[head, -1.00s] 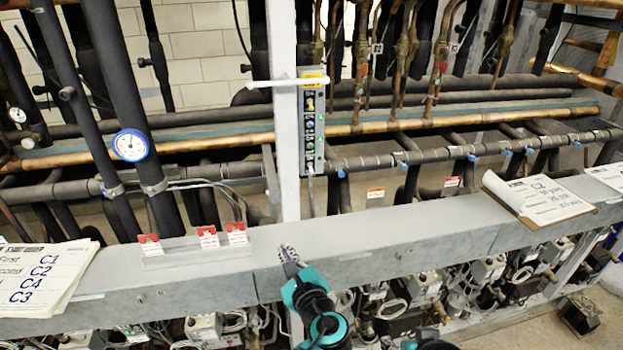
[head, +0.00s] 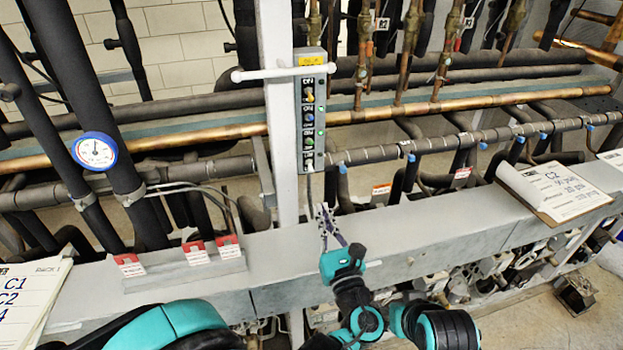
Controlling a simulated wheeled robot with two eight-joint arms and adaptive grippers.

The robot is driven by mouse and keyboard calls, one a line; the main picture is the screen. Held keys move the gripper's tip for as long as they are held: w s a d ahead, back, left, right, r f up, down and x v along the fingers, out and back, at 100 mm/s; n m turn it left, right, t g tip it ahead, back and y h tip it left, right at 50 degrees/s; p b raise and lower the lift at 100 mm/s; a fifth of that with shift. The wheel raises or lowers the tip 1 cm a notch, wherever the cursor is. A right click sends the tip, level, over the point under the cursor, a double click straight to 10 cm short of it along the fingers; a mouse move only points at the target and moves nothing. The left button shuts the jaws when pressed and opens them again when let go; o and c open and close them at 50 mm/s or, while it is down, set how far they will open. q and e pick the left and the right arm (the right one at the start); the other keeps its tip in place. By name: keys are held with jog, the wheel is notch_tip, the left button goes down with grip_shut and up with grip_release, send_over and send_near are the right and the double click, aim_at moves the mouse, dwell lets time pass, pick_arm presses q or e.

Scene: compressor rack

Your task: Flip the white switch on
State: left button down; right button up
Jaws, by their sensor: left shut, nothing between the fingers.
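A narrow grey control box (head: 319,160) is fixed to the white upright post. Its black front strip carries a small orange-yellow toggle (head: 309,97) near the top, under lettering that looks like ON. A blue button (head: 308,117) and green buttons (head: 308,142) sit below it. My right gripper is not in view.
The white post (head: 277,130) stands behind the grey beam (head: 390,230). Red-and-white tags (head: 196,253) stand on the beam at left, a clipboard (head: 556,190) lies at right. Pipes run behind; a round gauge (head: 95,151) is at left.

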aim_at(311, 172)
pick_arm(q)
jog(key=x, duration=1)
jog(key=shift+w+a+f, duration=0.1)
jog(key=shift+f, duration=0.05)
jog(key=shift+p, duration=0.35)
jog(key=shift+r+g+p, duration=0.2)
jog(key=shift+g+p, duration=0.2)
jog(key=shift+p, duration=0.1)
jog(key=shift+r, duration=0.1)
jog(key=r+g+p, duration=0.1)
jog(key=g+p, duration=0.1)
jog(key=p, duration=0.2)
jog(key=s+r+g+h+p, duration=0.1)
jog(key=g+p, duration=0.2)
jog(key=p, duration=0.1)
jog(key=shift+s+r+h, duration=0.1)
jog(key=shift+r+h, duration=0.15)
jog(key=shift+h, duration=0.05)
jog(key=shift+f+b, duration=0.4)
jog(key=shift+d, duration=0.2)
